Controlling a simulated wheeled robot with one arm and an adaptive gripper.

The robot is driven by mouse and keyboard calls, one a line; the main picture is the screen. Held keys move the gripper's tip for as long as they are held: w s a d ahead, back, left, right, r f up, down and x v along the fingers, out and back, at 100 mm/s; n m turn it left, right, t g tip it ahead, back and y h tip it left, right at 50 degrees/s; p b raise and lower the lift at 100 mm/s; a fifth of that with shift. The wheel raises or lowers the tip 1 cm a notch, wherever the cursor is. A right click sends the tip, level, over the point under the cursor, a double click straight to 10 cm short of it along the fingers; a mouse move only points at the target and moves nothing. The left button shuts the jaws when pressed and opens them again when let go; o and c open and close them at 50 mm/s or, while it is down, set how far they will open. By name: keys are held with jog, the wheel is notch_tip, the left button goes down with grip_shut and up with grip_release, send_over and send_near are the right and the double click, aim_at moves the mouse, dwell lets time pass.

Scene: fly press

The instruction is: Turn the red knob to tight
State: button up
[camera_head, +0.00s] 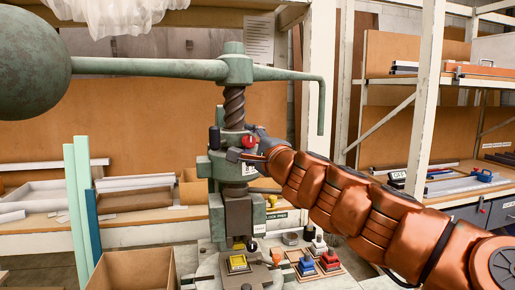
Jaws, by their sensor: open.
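The red knob (249,141) is a small round red part on the front of the green fly press (217,165), just below the thick screw. My orange arm reaches in from the right. My gripper (250,149) is at the press body, close to the knob, and its jaws are open. One thin finger shows just below the knob and a dark part of the gripper is at its right. I cannot tell whether the fingers touch the knob. Any tight marking is too small to read.
The press's long handle (290,73) spans above my arm, with a large green ball (30,65) at left and a bent-down end at right. A cardboard box (133,271) stands at front left. Several coloured blocks (328,261) sit right of the press base. Shelves (440,85) stand behind.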

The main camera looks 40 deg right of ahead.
aim_at(251, 142)
jog(key=shift+v, duration=4.1)
jog(key=shift+a+r, duration=0.15)
jog(key=shift+r, duration=0.1)
jog(key=shift+f, duration=0.2)
